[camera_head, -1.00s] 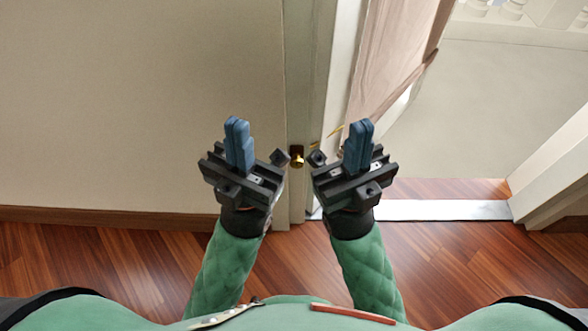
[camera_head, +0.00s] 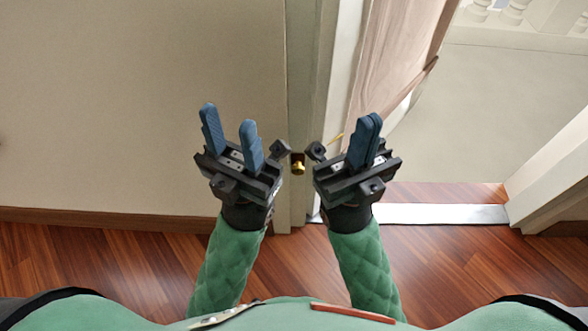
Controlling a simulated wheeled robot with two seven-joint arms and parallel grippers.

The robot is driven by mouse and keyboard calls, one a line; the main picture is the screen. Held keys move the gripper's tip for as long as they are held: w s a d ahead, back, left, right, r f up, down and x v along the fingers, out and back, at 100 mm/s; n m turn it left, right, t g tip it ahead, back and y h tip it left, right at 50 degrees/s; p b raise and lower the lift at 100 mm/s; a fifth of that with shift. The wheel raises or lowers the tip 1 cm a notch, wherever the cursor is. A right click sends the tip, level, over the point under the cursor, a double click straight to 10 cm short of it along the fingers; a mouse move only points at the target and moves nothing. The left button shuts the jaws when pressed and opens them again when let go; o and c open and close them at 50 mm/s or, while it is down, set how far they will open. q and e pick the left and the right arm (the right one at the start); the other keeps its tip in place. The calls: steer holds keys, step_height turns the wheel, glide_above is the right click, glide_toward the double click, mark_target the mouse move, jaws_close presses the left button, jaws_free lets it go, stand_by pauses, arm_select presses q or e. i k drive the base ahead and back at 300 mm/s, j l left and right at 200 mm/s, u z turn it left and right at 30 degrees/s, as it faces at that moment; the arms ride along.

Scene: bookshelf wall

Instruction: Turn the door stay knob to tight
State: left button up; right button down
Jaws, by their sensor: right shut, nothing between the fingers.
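A small brass knob (camera_head: 298,166) sits on the door frame (camera_head: 300,110), between my two grippers. It looks like the door stay knob, but its markings are too small to read. My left gripper (camera_head: 231,133) is open and empty, to the left of the knob, its blue fingers apart. My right gripper (camera_head: 365,140) is shut with nothing in it, to the right of the knob. Neither gripper touches the knob. A thin yellowish rod (camera_head: 335,138) shows partly behind my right gripper.
A plain beige wall (camera_head: 140,100) fills the left. A pinkish curtain or cloth (camera_head: 392,60) hangs behind my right gripper. A doorway with a pale threshold strip (camera_head: 440,213) opens at the right. The wooden floor (camera_head: 110,255) is clear.

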mark_target(299, 170)
steer(key=l+u, duration=0.2)
steer(key=u, duration=0.2)
steer(key=l+u, duration=0.15)
steer(key=u, duration=0.25)
steer(key=l+u, duration=0.2)
steer(key=u, duration=0.2)
steer(key=k+l+u, duration=0.1)
steer(key=l, duration=0.35)
steer(key=k+l+u, duration=0.15)
steer(key=l, duration=0.25)
steer(key=k+l+u, duration=0.1)
steer(key=k+l, duration=0.15)
steer(key=l, duration=0.15)
steer(key=k+l+u, duration=0.1)
steer(key=l, duration=0.3)
steer(key=k+l+u, duration=0.15)
steer(key=k+l, duration=0.15)
